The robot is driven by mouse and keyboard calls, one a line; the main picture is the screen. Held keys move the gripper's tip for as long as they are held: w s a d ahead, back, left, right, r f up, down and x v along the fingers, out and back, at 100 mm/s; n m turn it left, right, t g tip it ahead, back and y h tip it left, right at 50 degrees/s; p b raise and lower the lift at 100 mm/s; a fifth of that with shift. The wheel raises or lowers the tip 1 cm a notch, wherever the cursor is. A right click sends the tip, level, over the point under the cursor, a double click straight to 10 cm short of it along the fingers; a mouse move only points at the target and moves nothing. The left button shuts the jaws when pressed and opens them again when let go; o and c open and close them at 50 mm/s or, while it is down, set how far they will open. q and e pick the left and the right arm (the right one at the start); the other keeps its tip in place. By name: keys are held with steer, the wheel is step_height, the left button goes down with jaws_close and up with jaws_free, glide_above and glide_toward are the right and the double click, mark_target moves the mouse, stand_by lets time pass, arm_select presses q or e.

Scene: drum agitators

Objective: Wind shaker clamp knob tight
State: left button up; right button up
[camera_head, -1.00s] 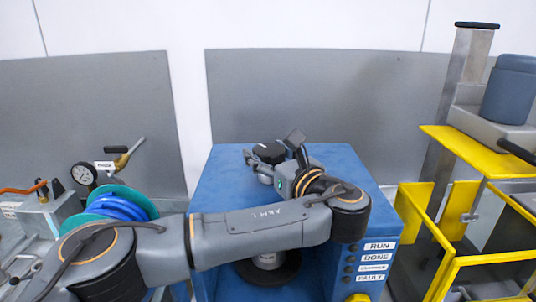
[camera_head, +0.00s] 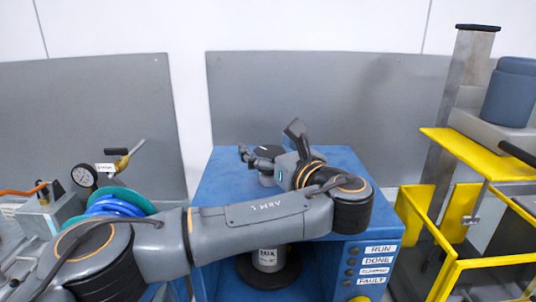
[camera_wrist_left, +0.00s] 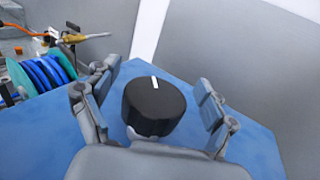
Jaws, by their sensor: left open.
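The clamp knob (camera_head: 269,149) is black and round and stands on top of the blue shaker cabinet (camera_head: 215,185). In the left wrist view the knob (camera_wrist_left: 155,106) shows a white pointer line on its top, near the far edge. My left gripper (camera_head: 262,160) is at the knob. The left wrist view shows its fingers (camera_wrist_left: 157,78) open, one on each side of the knob, with visible gaps. A labelled can (camera_head: 268,259) stands on a dark round base inside the cabinet, partly hidden by my left arm. My right gripper is out of view.
Status labels and buttons (camera_head: 373,262) line the cabinet's right front. A yellow-railed frame (camera_head: 445,262) with a blue-grey drum (camera_head: 512,92) stands at right. A hose reel (camera_head: 118,203) and a pressure gauge (camera_head: 84,176) are at left. A grey wall panel (camera_head: 330,97) is behind.

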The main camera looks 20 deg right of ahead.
mark_target(268, 150)
arm_select(q)
step_height(268, 150, up, 8)
steer(key=shift+r, duration=0.1)
